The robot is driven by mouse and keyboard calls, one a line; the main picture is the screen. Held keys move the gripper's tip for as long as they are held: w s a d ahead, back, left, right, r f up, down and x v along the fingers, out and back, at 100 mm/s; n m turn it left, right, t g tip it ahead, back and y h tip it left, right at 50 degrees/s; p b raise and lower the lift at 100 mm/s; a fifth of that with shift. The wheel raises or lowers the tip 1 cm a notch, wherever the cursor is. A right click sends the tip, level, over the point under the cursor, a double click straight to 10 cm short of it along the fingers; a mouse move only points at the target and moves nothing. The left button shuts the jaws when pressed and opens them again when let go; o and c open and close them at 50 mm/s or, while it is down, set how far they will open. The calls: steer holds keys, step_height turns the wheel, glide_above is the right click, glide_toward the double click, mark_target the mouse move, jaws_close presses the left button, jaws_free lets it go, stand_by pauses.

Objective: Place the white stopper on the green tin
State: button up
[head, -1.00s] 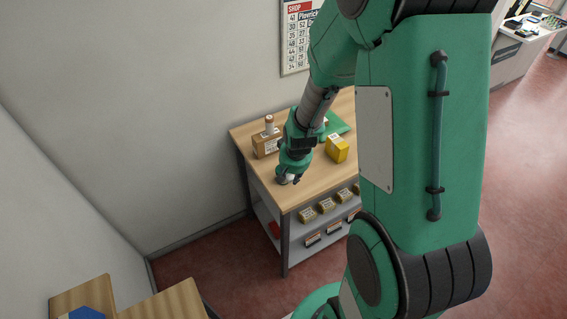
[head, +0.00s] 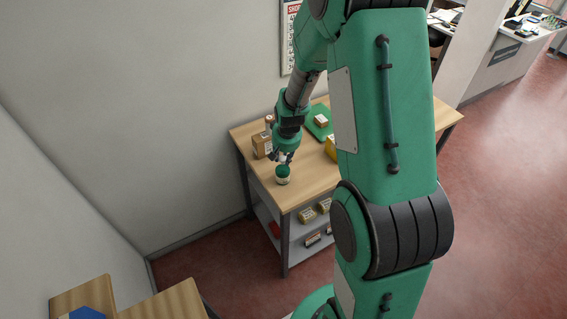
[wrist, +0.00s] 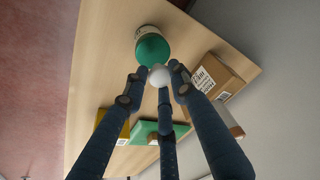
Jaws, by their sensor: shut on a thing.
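The green tin (head: 283,173) stands on the wooden table near its front left corner. Its round green top and pale labelled side also show in the wrist view (wrist: 152,48). My gripper (head: 284,157) is just above and behind the tin in the head view. In the wrist view its fingers (wrist: 160,73) are shut on the white stopper (wrist: 159,76), which looks like a small white ball. The stopper overlaps the near edge of the tin's top there; they look apart, but the gap is hard to judge. The fingers hide part of the stopper.
A yellow box (head: 330,148) and a green flat thing (head: 316,111) bearing a small box lie to the right. The table (head: 308,182) is clear around the tin.

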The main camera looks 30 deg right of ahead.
mark_target(284, 160)
steer(key=shift+f, duration=1.75)
steer(key=shift+f, duration=0.2)
steer(key=o, duration=0.8)
steer(key=shift+c, duration=0.2)
steer(key=shift+r, duration=0.2)
steer(key=v, duration=1.2)
